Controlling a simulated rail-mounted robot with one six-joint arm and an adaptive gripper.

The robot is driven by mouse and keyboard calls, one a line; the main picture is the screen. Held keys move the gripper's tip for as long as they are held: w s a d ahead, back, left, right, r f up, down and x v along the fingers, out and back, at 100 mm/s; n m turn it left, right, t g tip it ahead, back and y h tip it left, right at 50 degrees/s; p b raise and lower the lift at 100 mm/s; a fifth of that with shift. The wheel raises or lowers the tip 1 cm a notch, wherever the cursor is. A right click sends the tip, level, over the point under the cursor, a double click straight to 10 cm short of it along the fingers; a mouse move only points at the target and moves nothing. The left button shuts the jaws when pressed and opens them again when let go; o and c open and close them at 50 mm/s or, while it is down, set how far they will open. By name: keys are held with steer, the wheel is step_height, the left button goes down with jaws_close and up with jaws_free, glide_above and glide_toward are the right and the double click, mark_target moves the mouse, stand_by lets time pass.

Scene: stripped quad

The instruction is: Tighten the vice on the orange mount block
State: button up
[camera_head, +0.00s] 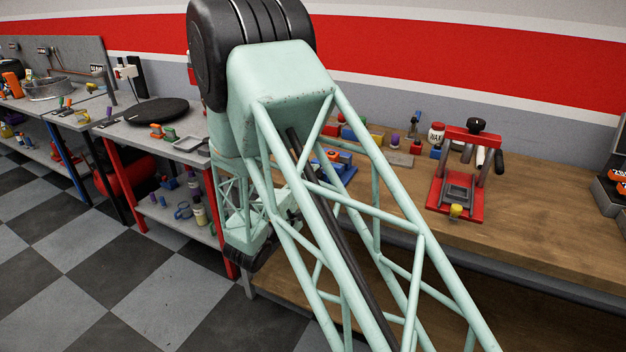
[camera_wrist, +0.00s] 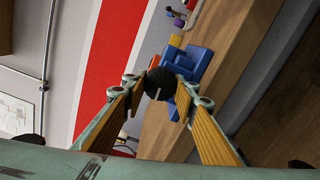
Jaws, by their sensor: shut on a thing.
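A blue vice (camera_wrist: 196,60) stands on the wooden bench in the wrist view. Part of it also shows in the head view (camera_head: 347,172), behind my arm's lattice. A round black knob (camera_wrist: 160,83) is in front of the vice, between my gripper's yellow-padded fingers. My gripper (camera_wrist: 158,90) is shut on this knob. A small orange piece (camera_head: 331,155) shows at the blue vice in the head view; I cannot tell how it sits between the jaws. In the head view my arm hides much of this area.
A red press (camera_head: 457,190) stands on the wooden bench (camera_head: 540,225) to the right. A white jar (camera_head: 436,133) and small coloured blocks (camera_head: 376,138) are at the back. A grey workbench (camera_head: 135,130) is on the left. The checkered floor (camera_head: 110,270) is clear.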

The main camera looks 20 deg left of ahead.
stand_by(0.3)
steer(key=o, duration=0.8)
steer(key=shift+o, duration=0.2)
steer(key=shift+s, duration=0.1)
steer(key=s+a, duration=0.1)
steer(key=s, duration=1)
steer(key=shift+s+a, duration=0.3)
steer(key=shift+s, duration=0.05)
